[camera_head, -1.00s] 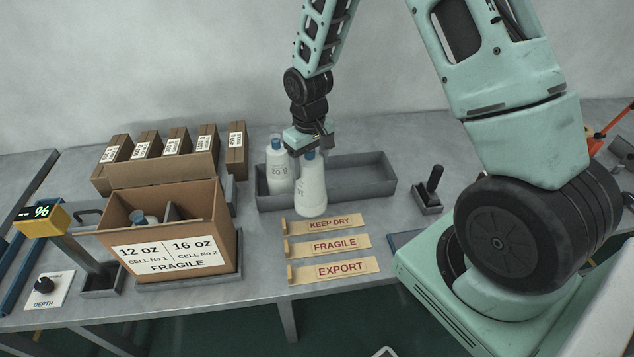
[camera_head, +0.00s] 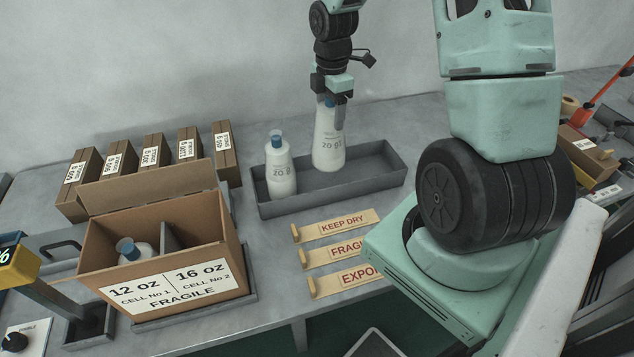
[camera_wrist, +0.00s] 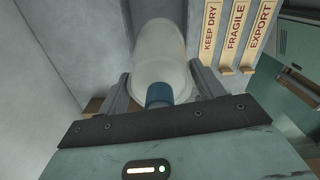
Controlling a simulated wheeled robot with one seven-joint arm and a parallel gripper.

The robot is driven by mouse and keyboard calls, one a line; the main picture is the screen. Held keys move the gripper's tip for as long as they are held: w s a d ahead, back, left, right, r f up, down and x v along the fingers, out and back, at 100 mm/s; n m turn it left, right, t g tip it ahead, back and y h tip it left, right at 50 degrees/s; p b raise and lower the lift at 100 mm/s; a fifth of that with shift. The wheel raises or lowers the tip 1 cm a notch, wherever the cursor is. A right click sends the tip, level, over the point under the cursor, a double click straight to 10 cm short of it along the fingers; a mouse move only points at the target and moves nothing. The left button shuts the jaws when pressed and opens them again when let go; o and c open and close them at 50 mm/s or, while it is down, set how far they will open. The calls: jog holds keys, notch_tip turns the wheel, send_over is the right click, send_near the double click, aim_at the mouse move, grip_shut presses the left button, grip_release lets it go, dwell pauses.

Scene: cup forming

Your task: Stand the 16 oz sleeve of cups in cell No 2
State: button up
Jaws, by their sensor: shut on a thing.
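My gripper (camera_head: 335,98) is shut on a white sleeve (camera_head: 329,140) with a blue end, held upright. Its small label seems to read 20 oz. It shows over the inside of the grey tray (camera_head: 385,180); I cannot tell if its base touches the floor. In the wrist view the sleeve (camera_wrist: 160,50) lies between both fingers (camera_wrist: 158,92). Another white sleeve (camera_head: 281,172), also seemingly marked 20 oz, stands in the tray's left part. The cardboard box (camera_head: 95,245) has cell No 1 left and cell No 2 right.
Wooden plates marked KEEP DRY (camera_head: 335,225), FRAGILE and EXPORT lie in front of the tray. Several brown cartons (camera_head: 150,155) stand behind the box, whose raised back flap (camera_head: 150,186) is between. A yellow display post (camera_head: 45,295) stands at the box's left.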

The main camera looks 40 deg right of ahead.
aim_at(330, 140)
jog(key=shift+w+d+r+n, duration=0.2)
jog(key=shift+d+n, duration=0.15)
jog(key=shift+n, duration=0.15)
jog(key=shift+f, duration=0.1)
jog(key=shift+f+p, duration=1.2)
jog(key=shift+f, duration=3.7)
jog(key=o, duration=1.3)
jog(key=shift+f, duration=0.1)
